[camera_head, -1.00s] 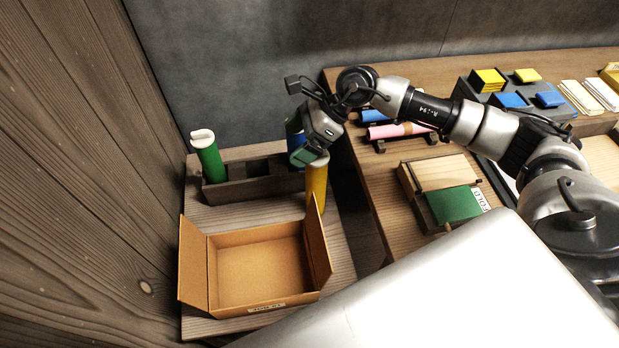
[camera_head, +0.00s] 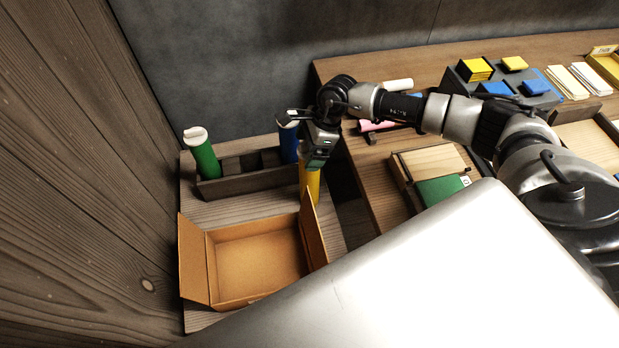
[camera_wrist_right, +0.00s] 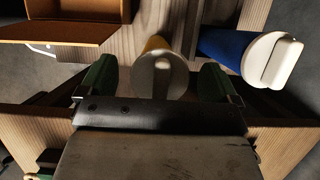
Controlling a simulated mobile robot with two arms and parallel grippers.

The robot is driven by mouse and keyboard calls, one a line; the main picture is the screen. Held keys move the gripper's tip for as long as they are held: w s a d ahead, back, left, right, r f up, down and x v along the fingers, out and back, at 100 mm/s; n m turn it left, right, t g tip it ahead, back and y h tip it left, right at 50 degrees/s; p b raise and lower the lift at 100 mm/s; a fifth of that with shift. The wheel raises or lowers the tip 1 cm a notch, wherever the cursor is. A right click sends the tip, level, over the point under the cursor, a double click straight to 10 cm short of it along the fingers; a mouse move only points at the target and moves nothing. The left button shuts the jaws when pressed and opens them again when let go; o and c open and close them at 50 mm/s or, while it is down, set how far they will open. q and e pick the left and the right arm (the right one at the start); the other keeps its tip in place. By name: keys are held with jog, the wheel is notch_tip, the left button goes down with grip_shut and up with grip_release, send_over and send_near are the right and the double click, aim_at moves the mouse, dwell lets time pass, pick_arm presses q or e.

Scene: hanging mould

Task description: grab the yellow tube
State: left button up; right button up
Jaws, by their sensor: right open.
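The yellow tube (camera_head: 311,186) stands upright behind the open box's right flap in the head view, its top hidden by my right gripper. In the right wrist view its pale cap and yellow body (camera_wrist_right: 159,74) lie between the two green fingers. My right gripper (camera_head: 314,166) points down over the tube. In the wrist view (camera_wrist_right: 160,82) its fingers are open, one on each side of the cap, with gaps showing. My left gripper is not in view.
A blue tube (camera_head: 288,139) stands close by, and a green tube (camera_head: 203,156) stands at the left of the dark wooden rack (camera_head: 238,184). The open cardboard box (camera_head: 210,262) is in front. A wooden wall (camera_head: 70,190) bounds the left.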

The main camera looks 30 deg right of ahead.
jog(key=shift+w+a+f, duration=0.15)
jog(key=shift+a+f, duration=0.1)
jog(key=shift+f, duration=0.4)
grip_shut()
jog(key=shift+r, duration=0.1)
